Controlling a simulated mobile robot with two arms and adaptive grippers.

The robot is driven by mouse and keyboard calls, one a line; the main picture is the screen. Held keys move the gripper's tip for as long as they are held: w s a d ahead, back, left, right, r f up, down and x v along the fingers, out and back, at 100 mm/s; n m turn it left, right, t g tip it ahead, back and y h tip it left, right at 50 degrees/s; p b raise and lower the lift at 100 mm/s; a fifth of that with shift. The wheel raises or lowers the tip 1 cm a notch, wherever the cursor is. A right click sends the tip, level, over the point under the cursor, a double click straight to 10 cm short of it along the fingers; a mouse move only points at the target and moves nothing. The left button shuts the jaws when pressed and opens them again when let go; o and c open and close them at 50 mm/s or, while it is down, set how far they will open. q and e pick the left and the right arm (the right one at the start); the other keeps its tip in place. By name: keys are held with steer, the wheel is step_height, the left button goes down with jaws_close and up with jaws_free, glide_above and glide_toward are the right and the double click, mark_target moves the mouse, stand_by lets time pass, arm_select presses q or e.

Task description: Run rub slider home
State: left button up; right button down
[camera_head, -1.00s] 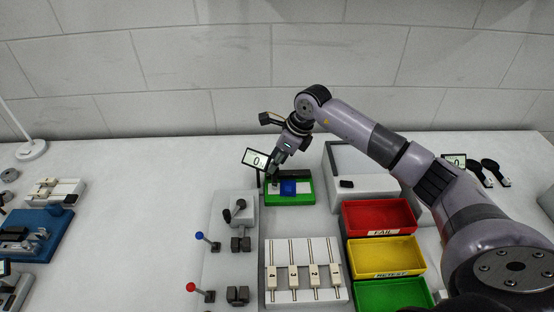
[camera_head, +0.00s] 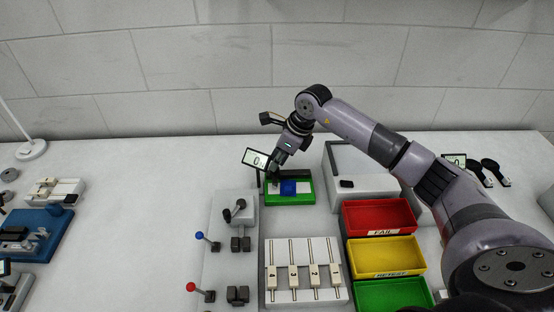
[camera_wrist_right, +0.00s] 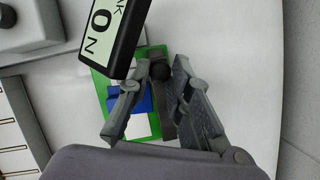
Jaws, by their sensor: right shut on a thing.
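The rub tester is a green base (camera_head: 301,201) with a white strip and a blue block (camera_head: 288,187) on top, at the back middle of the bench. My right gripper (camera_head: 274,178) reaches down over the left end of it. In the right wrist view, the right gripper (camera_wrist_right: 160,76) is shut on a dark round slider knob (camera_wrist_right: 161,71). The blue block (camera_wrist_right: 142,102) and green base (camera_wrist_right: 100,86) lie beside and below the fingers, which partly hide the slider. My left gripper is not in view.
A pale box (camera_head: 375,186) is on the right, with red (camera_head: 380,217), yellow (camera_head: 385,257) and green (camera_head: 393,294) trays in front. A white rail fixture (camera_head: 330,295) and levers (camera_head: 207,240) stand nearer.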

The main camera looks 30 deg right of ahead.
mark_target(301, 170)
steer(key=s+d, duration=0.1)
steer(key=d, duration=0.1)
steer(key=s+d+b, duration=0.1)
steer(key=d, duration=0.2)
steer(key=s+d+b, duration=0.1)
steer(key=d, duration=0.2)
steer(key=shift+s, duration=0.4)
steer(key=c, duration=1.5)
jaws_free()
steer(key=shift+d, duration=0.15)
steer(key=shift+o, duration=0.2)
